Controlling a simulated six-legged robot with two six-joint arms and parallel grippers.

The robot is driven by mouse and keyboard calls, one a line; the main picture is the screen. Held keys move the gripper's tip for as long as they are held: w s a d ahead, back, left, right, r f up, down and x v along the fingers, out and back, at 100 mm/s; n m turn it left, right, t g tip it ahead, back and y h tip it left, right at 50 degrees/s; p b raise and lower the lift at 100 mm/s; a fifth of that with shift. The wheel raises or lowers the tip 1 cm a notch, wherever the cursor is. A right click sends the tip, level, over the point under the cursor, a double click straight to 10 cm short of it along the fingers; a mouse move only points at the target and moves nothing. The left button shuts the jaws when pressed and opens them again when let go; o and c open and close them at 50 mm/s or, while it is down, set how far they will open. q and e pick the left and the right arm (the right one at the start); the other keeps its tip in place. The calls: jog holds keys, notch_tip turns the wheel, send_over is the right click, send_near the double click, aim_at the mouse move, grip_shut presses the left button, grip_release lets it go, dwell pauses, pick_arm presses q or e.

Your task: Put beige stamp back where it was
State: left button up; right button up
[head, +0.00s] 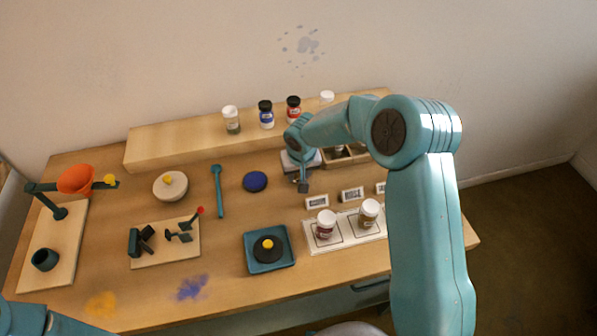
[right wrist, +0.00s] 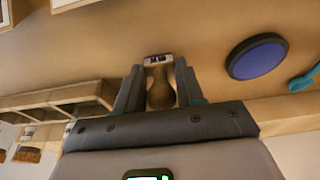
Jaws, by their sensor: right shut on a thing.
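My right gripper (head: 303,185) is over the table, between the blue pad and the wooden rack. The right wrist view shows its two dark fingers (right wrist: 158,88) shut on the beige stamp (right wrist: 160,90), a waisted handle with a patterned pale end pointing away from the palm. In the head view the stamp is mostly hidden by the gripper and cannot be made out clearly. The compartmented wooden rack (head: 360,157) stands just right of the gripper, partly covered by my arm; it also shows in the right wrist view (right wrist: 60,97). My left gripper is out of view.
The round blue pad (head: 255,181) and teal spoon (head: 218,190) lie left of the gripper. Label cards (head: 317,202) and jars on a white tray (head: 345,240) stand in front. A raised shelf (head: 180,143) with several jars runs behind. A teal dish (head: 285,258) sits at the front.

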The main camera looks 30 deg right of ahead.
jog(key=o, duration=0.9)
jog(key=shift+f, duration=0.1)
jog(key=shift+r+p, duration=0.3)
jog(key=shift+p, duration=0.1)
jog(key=shift+r, duration=0.35)
jog(key=b+v, duration=0.1)
jog(key=v, duration=1)
jog(key=shift+s+b, duration=0.2)
jog(key=shift+b, duration=0.15)
jog(key=shift+w, duration=0.1)
